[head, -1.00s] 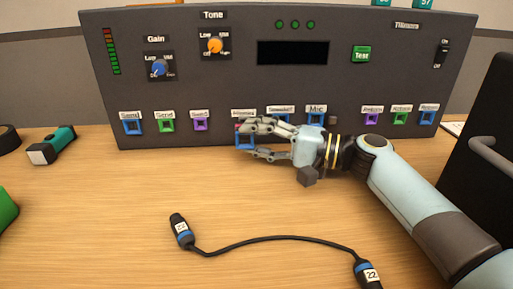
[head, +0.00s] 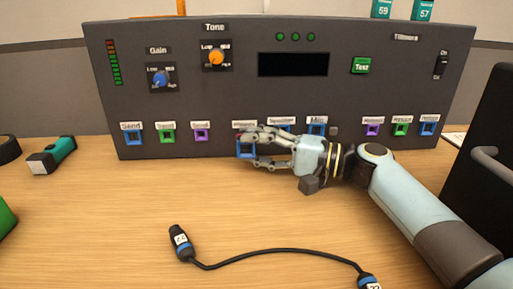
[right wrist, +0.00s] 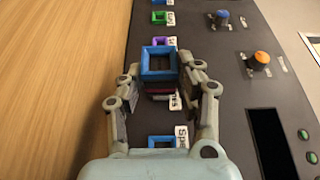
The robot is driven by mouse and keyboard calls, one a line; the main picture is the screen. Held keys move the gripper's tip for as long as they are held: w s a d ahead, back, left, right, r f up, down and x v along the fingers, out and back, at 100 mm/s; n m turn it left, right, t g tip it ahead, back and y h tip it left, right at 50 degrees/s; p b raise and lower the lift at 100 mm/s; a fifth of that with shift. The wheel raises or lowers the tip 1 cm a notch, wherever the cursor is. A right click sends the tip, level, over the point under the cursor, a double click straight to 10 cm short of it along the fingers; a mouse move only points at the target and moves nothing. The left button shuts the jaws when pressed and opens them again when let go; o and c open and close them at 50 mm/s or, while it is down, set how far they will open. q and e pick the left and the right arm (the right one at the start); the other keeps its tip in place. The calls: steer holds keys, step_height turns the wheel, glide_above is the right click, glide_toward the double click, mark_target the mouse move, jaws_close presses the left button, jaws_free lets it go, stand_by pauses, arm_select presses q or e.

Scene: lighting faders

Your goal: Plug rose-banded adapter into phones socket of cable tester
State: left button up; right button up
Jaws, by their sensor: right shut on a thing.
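The dark grey cable tester (head: 215,95) stands upright at the back of the table, with a row of coloured square sockets along its lower edge. My right gripper (head: 250,148) is at this row, left of the Mic socket. It is shut on a blue square-framed adapter (head: 246,149). In the right wrist view the adapter (right wrist: 158,64) sits between both fingers, with a dark rose band (right wrist: 160,91) below its blue frame. The adapter covers the socket behind it; I cannot tell how far in it is. The label above it is not clearly readable. My left gripper is not in view.
A black cable (head: 270,252) with blue-banded ends lies on the table in front. A teal and black item (head: 52,156) lies at left, and a green object (head: 5,215) is at the left edge. A dark panel with a handle (head: 490,150) stands at right.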

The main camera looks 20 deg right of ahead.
steer(key=shift+w+d+b, duration=0.25)
steer(key=shift+w+b, duration=0.75)
steer(key=shift+b, duration=0.05)
stand_by(1.3)
steer(key=shift+r, duration=0.2)
stand_by(0.4)
